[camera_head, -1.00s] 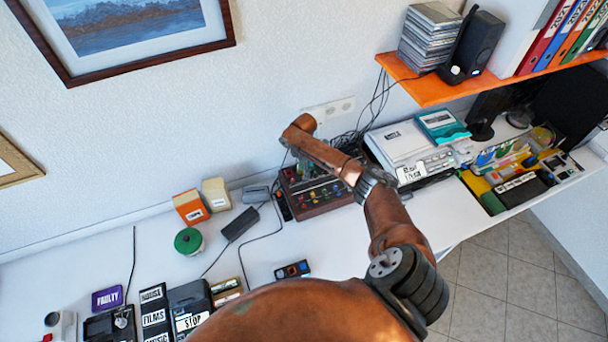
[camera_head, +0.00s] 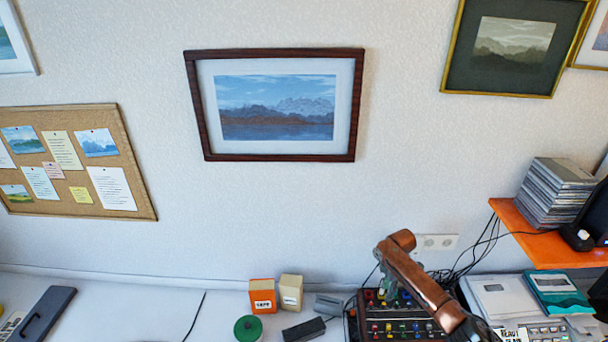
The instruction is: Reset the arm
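My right arm (camera_head: 425,285), copper brown, comes in from the lower right in the head view. Its end bends down over the dark control box (camera_head: 405,328) with several coloured knobs. My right gripper (camera_head: 386,290) is small and partly hidden below the arm's end, just above the box. I cannot tell whether its fingers are open or whether it touches the box. My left gripper is not in view.
An orange shelf (camera_head: 545,246) bears a stack of disc cases (camera_head: 554,193) and a dark speaker at right. On the white desk (camera_head: 120,312) stand an orange box (camera_head: 262,296), a cream box (camera_head: 291,292) and a green-lidded jar (camera_head: 248,328). Desk space left of these is largely clear.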

